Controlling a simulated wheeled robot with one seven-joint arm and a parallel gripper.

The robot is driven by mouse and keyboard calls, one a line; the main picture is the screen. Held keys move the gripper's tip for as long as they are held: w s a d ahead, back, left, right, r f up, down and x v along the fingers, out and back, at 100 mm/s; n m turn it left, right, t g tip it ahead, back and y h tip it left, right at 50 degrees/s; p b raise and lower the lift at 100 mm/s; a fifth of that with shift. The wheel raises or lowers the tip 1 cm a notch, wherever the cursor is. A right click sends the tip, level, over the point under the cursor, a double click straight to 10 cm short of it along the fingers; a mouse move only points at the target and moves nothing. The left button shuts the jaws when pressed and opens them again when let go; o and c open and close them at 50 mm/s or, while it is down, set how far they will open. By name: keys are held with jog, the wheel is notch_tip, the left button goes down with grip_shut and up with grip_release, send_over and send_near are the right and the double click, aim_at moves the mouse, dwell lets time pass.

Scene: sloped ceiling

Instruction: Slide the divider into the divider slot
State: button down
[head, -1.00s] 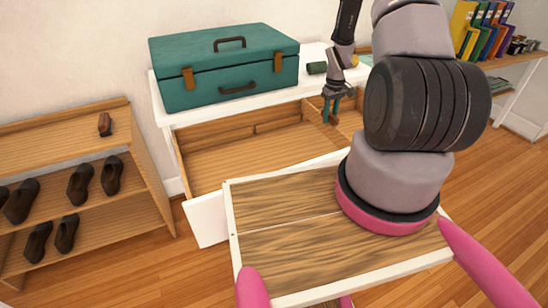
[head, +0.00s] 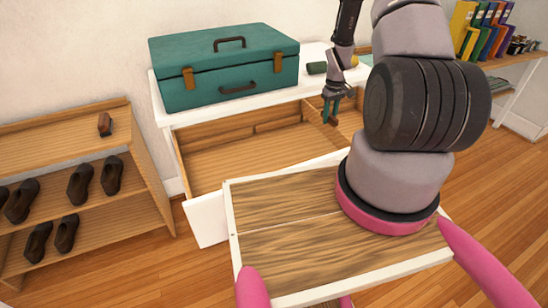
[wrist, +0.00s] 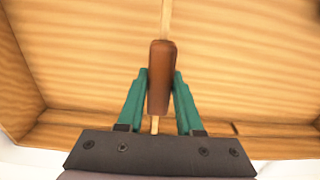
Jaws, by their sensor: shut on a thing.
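My gripper (head: 331,120) is at the right part of the open wooden drawer (head: 215,165). In the wrist view its teal fingers (wrist: 160,80) are shut on a brown grip piece (wrist: 160,65). A thin pale wooden strip (wrist: 165,20), which looks like the divider seen edge-on, runs out above and below the brown piece. In the head view a wooden panel (head: 318,112) shows beside my fingertips, inside the drawer. A small dark mark (wrist: 235,128) is on the drawer wall, right of the fingers. I cannot tell whether the divider's ends sit in a slot.
A teal case (head: 225,70) stands on the white cabinet top, with a dark green cylinder (head: 317,68) beside it. A shoe rack (head: 60,155) stands at left. Binders (head: 480,30) stand on a shelf at far right. The drawer's left part is empty.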

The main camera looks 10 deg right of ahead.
aim_at(328, 127)
jog(key=shift+f, duration=0.3)
jog(key=shift+f, duration=0.85)
jog(key=shift+f, duration=0.2)
jog(key=shift+f, duration=1.1)
jog(key=shift+c, duration=2.4)
grip_release()
